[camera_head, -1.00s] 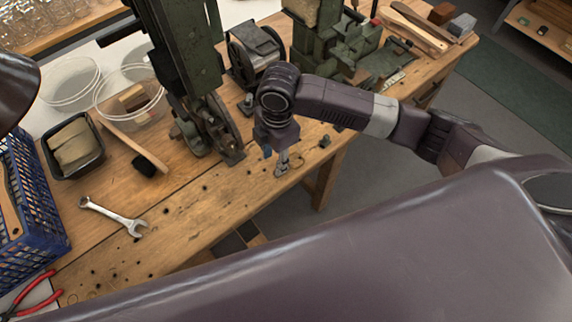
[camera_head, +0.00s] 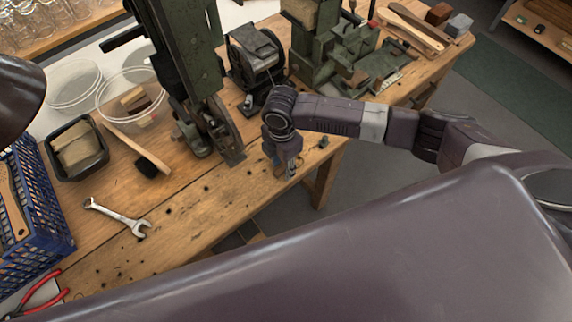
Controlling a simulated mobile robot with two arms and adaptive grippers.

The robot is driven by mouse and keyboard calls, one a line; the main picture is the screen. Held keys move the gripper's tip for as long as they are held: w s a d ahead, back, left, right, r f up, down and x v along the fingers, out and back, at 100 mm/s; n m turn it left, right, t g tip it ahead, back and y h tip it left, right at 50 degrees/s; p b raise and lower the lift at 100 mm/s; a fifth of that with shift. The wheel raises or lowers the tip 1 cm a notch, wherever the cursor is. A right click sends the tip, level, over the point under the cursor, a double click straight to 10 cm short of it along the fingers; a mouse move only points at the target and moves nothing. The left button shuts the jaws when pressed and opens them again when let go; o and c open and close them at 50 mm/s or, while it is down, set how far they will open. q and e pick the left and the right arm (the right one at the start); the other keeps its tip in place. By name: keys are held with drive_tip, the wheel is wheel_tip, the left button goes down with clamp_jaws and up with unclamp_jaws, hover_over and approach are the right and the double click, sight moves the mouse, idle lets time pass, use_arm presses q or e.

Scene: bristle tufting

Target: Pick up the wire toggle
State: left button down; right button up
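My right gripper (camera_head: 284,172) points down at the front edge of the wooden workbench (camera_head: 200,215), just right of the green machine's foot. Its fingers are small and partly hidden by my wrist, so I cannot tell whether they are open or shut or hold anything. I cannot make out the wire toggle for certain; it may be hidden by the wrist or too small to see. A dark machine with a reel (camera_head: 256,58) stands just behind my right wrist. My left gripper is not in view.
A tall green machine (camera_head: 183,55) stands left of my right gripper. A wrench (camera_head: 115,216), a brush (camera_head: 148,164), a black tray (camera_head: 75,148), clear tubs (camera_head: 75,85) and a blue crate (camera_head: 38,205) lie further left. Bare bench lies between wrench and gripper.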

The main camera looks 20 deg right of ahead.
drive_tip(key=c, duration=0.9)
drive_tip(key=shift+r, duration=0.1)
drive_tip(key=shift+c, duration=0.2)
